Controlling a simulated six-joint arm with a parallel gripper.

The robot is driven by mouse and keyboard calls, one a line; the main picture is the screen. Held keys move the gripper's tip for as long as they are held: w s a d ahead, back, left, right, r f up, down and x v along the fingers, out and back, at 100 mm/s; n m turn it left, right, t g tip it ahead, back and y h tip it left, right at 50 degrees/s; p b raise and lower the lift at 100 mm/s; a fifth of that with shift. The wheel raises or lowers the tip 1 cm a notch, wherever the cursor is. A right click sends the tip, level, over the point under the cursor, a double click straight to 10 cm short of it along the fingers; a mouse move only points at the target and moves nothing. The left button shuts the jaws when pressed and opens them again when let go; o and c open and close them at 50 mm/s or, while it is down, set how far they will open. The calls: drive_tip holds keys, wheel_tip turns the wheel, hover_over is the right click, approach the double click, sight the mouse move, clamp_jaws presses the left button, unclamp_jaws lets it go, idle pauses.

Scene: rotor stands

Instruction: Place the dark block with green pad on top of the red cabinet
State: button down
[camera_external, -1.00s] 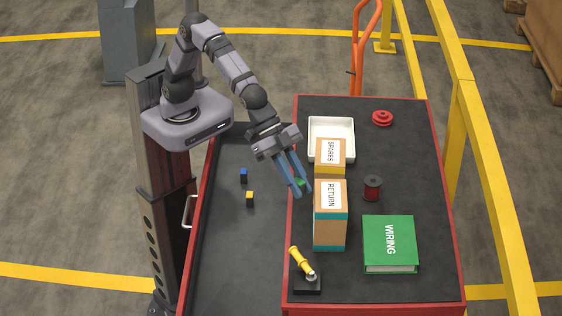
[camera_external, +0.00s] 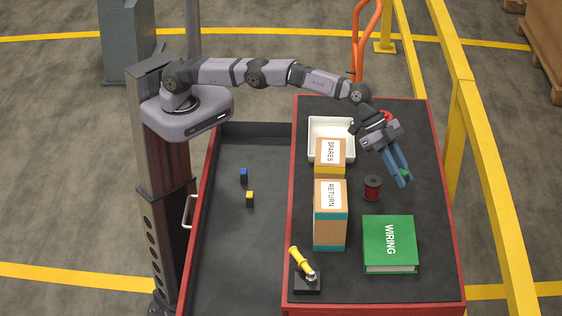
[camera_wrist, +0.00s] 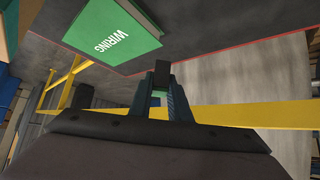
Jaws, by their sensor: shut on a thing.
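My gripper (camera_external: 405,181) is over the right part of the red cabinet's dark top (camera_external: 380,289), right of the spool. It is shut on the dark block with green pad. The green pad (camera_external: 404,173) shows between the fingers. In the wrist view the dark block (camera_wrist: 161,72) sticks out past the fingertips, with the green pad (camera_wrist: 159,94) between them. The fingers hide much of the block. The block seems held above the top; the exact height is hard to tell.
On the top are a green WIRING binder (camera_external: 389,243), a dark red spool (camera_external: 372,188), RETURN (camera_external: 330,225) and SPARES (camera_external: 330,152) boxes, a white tray (camera_external: 313,150) and a yellow-handled item (camera_external: 302,262). The open drawer (camera_external: 235,260) holds small blue (camera_external: 243,174) and yellow (camera_external: 250,197) blocks.

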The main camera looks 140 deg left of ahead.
sight(410, 211)
drive_tip(key=shift+s+a+f, duration=0.25)
drive_tip(key=shift+a, duration=0.45)
drive_tip(key=shift+s+a+f, duration=0.2)
drive_tip(key=shift+a+f, duration=0.1)
drive_tip(key=shift+a, duration=0.4)
drive_tip(key=shift+s+a+f, duration=0.25)
drive_tip(key=shift+a, duration=0.45)
drive_tip(key=shift+f, duration=0.1)
wheel_tip(410, 211, down, 5)
drive_tip(key=b, duration=0.5)
drive_tip(key=shift+f, duration=2.35)
drive_tip(key=shift+f, duration=0.2)
drive_tip(key=c, duration=1.7)
unclamp_jaws()
drive_tip(key=shift+o, duration=0.2)
drive_tip(key=shift+r, duration=0.15)
